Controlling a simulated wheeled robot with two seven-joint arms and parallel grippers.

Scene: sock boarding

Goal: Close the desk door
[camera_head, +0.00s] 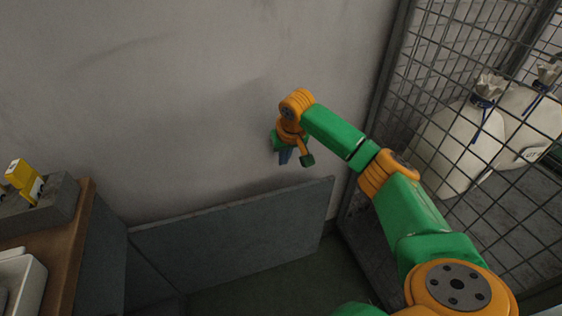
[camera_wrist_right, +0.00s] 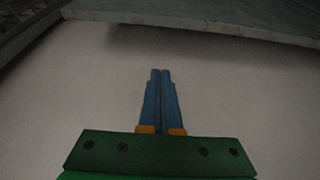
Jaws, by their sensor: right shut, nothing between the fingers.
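The desk door (camera_head: 235,235) is a flat grey panel in the head view, standing swung open from the desk's side, in front of the wall. Its free end is at the right. My right gripper (camera_head: 285,157) is at the end of the green and orange arm, above the door's top edge and close to the wall in the picture. In the right wrist view its blue fingers (camera_wrist_right: 157,72) are together and empty. A grey panel that looks like the door (camera_wrist_right: 200,20) crosses the top of that view, apart from the fingertips. My left gripper is not in view.
The desk's brown top (camera_head: 77,235) is at the left, with a grey block holding yellow pieces (camera_head: 25,175) and a white tray (camera_head: 22,283). A wire mesh cage (camera_head: 400,110) with white sacks (camera_head: 450,150) stands at the right. Dark floor shows below the door.

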